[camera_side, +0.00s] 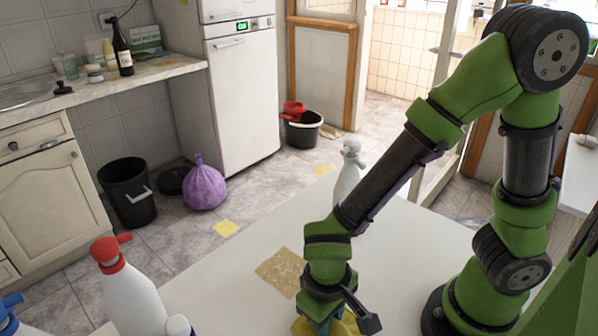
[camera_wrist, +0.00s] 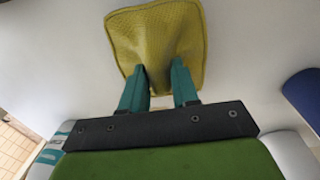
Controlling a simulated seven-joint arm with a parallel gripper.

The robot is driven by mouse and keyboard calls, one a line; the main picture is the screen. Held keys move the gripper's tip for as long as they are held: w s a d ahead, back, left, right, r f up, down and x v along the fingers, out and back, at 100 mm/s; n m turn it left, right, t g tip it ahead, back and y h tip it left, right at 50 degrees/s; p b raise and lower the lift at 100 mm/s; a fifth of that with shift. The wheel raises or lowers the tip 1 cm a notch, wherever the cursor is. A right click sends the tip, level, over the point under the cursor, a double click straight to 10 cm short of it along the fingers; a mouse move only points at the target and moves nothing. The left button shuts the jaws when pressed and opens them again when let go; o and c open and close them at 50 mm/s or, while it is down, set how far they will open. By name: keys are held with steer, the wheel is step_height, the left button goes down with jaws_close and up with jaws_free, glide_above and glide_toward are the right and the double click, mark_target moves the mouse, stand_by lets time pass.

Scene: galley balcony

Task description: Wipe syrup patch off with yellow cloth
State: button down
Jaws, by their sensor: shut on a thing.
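A brownish-yellow syrup patch (camera_side: 280,272) lies flat on the white table (camera_side: 225,285), left of my gripper in the side view. The yellow cloth (camera_side: 348,326) is under my gripper (camera_side: 322,322) at the bottom edge of the side view, partly cut off. In the wrist view the cloth (camera_wrist: 157,30) spreads out beyond the teal fingers of my gripper (camera_wrist: 160,75), which are shut on its near part. The cloth is to the right of and nearer than the patch in the side view, apart from it. The patch cannot be made out in the wrist view.
A white bottle with a red spray head (camera_side: 130,295) stands at the table's left front, with a blue-topped one (camera_side: 12,318) beside it. Another white spray bottle (camera_side: 348,172) stands at the far edge behind my arm. A blue object (camera_wrist: 303,92) shows at the wrist view's right.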

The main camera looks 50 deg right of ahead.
steer(key=shift+r, duration=2.4)
steer(key=shift+w+d+f, duration=0.1)
steer(key=w+d, duration=0.1)
steer(key=w, duration=0.3)
steer(key=w+d+f+m, duration=0.1)
steer(key=w, duration=0.3)
steer(key=w+d+f+m, duration=0.1)
steer(key=w, duration=0.3)
steer(key=shift+w+d+g, duration=0.2)
steer(key=shift+w+g, duration=0.1)
steer(key=shift+w, duration=0.05)
steer(key=shift+n, duration=0.7)
steer(key=w+d, duration=0.1)
steer(key=w, duration=0.5)
steer(key=w+d, duration=0.1)
steer(key=w, duration=0.2)
steer(key=shift+w+d+r, duration=0.2)
steer(key=shift+d+r, duration=0.1)
steer(key=shift+r, duration=0.1)
steer(key=shift+a+r+n, duration=0.1)
steer(key=shift+r+n, duration=0.05)
steer(key=shift+n, duration=0.15)
